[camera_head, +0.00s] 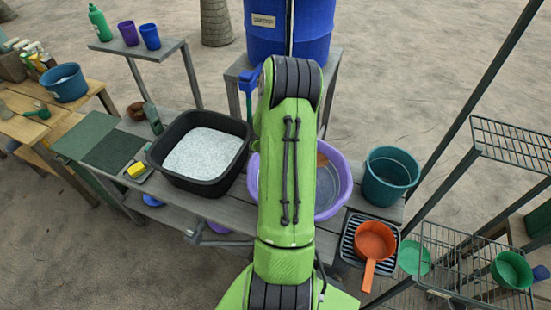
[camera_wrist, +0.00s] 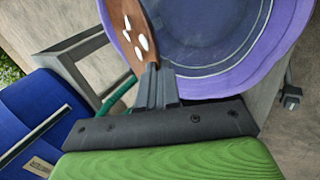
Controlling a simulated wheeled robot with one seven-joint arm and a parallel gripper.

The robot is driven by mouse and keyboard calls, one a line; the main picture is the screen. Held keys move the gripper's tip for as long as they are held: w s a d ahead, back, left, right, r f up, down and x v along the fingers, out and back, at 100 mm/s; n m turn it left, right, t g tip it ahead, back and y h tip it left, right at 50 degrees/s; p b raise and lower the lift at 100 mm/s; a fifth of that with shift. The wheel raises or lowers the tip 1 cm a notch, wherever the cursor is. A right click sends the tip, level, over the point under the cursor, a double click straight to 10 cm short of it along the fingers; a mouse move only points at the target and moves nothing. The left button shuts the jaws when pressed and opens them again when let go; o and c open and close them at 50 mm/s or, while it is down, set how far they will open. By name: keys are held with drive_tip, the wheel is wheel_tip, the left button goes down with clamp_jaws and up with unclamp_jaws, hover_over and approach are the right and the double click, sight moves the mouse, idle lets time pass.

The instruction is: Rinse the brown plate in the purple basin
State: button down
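The purple basin (camera_head: 343,183) stands on the grey table, partly hidden behind my arm. It also shows in the wrist view (camera_wrist: 285,35), with what looks like clear water inside. The brown plate (camera_wrist: 118,12) is tilted at the basin's near-left side in the wrist view, with several white spots on its face. A small brown part of it shows in the head view (camera_head: 322,159) inside the basin's outline. My gripper (camera_wrist: 157,68) is shut on the plate's rim. In the head view my arm hides the gripper. I cannot tell whether the plate touches the water.
A black tub (camera_head: 184,186) of white foam stands left of the basin, with a yellow sponge (camera_head: 136,169) beside it. A teal bucket (camera_head: 390,180) and an orange pan (camera_head: 374,241) on a rack stand right. A blue barrel (camera_head: 312,25) stands behind.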

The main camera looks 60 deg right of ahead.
wheel_tip(320, 180, down, 18)
drive_tip(key=b, duration=1.2)
drive_tip(key=shift+a+f, duration=0.2)
drive_tip(key=shift+a, duration=0.2)
drive_tip(key=shift+f, duration=0.1)
drive_tip(key=shift+f+b, duration=0.2)
drive_tip(key=shift+b, duration=0.25)
drive_tip(key=shift+w+r, duration=0.1)
